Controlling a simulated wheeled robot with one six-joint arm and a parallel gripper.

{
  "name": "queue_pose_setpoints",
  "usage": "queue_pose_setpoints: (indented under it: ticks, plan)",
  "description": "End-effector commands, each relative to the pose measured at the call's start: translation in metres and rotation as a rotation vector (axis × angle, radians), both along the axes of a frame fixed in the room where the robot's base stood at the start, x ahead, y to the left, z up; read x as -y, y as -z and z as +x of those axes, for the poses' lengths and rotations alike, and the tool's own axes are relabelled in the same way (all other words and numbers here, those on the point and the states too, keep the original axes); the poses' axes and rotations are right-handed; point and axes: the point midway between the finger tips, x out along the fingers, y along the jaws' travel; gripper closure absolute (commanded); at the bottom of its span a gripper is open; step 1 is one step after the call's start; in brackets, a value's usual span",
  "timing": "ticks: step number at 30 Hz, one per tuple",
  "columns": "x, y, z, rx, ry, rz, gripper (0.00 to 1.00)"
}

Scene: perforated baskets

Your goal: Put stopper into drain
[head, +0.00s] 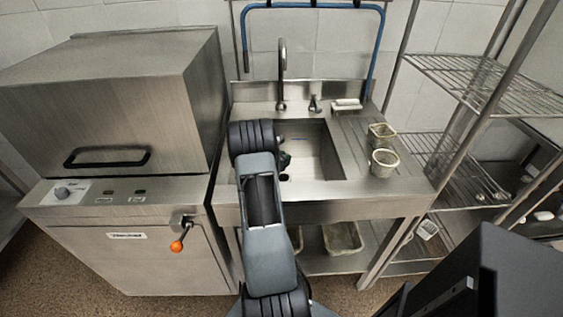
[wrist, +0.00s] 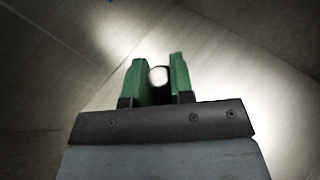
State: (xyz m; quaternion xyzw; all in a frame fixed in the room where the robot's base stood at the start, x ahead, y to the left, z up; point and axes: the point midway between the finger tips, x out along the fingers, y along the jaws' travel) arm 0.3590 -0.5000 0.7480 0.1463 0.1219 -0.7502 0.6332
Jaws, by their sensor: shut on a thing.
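My gripper (wrist: 158,72) has its two green fingers close together, shut on the stopper (wrist: 158,77). The stopper shows as a small pale round shape with a dark edge between the fingertips in the wrist view. In the head view my arm reaches over the front edge of the sink (head: 326,150), and my gripper (head: 285,160) is inside or just above the basin. My arm covers the left part of the basin.
A tap (head: 282,75) stands behind the basin. Two small perforated baskets (head: 384,161) sit on the drainboard (head: 360,140) at right. A steel dishwasher (head: 110,110) stands left, a wire shelf rack (head: 485,85) right. The basin's right part looks empty.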

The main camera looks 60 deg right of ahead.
Motion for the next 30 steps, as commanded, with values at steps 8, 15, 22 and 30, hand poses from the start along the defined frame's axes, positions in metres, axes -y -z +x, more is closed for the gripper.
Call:
queue_pose_setpoints:
  ticks: [8,15,22,30]
  plan:
    - [-0.001,0.012,0.001,-0.001,-0.003,0.0,1.0]
    - [0.0,0.032,0.0,-0.001,0.0,-0.001,1.0]
    - [0.0,0.056,-0.001,-0.002,0.001,0.0,1.0]
    - [0.001,0.07,-0.001,0.0,0.001,-0.001,1.0]
